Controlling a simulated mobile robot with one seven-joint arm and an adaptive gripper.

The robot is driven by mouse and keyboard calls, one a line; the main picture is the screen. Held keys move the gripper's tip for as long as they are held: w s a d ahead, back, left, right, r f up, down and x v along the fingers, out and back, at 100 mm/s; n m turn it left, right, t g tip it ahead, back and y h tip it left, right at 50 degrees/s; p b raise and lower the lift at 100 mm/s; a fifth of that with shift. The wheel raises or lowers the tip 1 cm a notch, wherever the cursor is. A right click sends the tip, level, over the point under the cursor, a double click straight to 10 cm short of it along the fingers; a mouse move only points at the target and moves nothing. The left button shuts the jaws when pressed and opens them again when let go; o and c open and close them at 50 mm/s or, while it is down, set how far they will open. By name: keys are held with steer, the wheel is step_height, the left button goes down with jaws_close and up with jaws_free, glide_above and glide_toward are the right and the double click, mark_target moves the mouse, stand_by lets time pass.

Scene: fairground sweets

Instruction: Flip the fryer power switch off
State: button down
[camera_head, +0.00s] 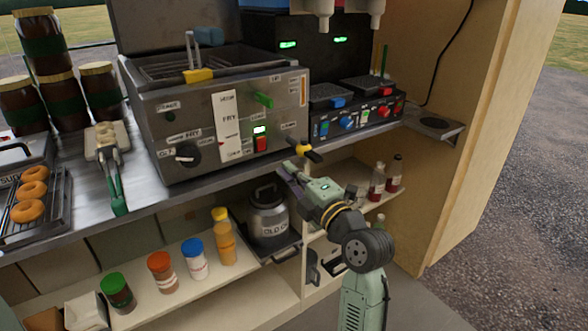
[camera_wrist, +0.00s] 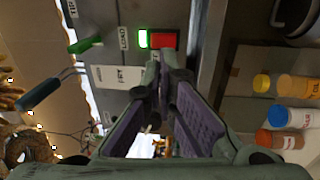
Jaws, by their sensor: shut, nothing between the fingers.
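The fryer (camera_head: 220,110) is a steel box on the counter. Its red power switch (camera_head: 261,145) sits low on the right of the front panel, below a lit green lamp (camera_head: 260,129). In the wrist view the red switch (camera_wrist: 164,41) is beside the glowing green lamp (camera_wrist: 143,39). My gripper (camera_head: 284,168) is just in front of and below the switch, to its right in the head view. Its fingertips (camera_wrist: 176,72) are shut and empty, close to the switch. I cannot tell whether they touch the panel.
A yellow and black valve handle (camera_head: 304,150) sticks out right of the switch. A green lever (camera_head: 263,100) is above it and a black knob (camera_head: 187,153) to its left.

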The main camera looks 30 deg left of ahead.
mark_target(262, 141)
steer(key=p+x, duration=0.3)
steer(key=x, duration=0.6)
steer(key=shift+w+r, duration=0.1)
steer(key=shift+r, duration=0.05)
steer(key=shift+w+a+p, duration=0.15)
steer(key=shift+a+p, duration=0.15)
steer(key=shift+a, duration=0.05)
steer(key=shift+w+a+r+h, duration=0.15)
steer(key=shift+a+r+h, duration=0.15)
steer(key=shift+r+h, duration=0.25)
steer(key=shift+h, duration=0.45)
steer(key=shift+f, duration=0.15)
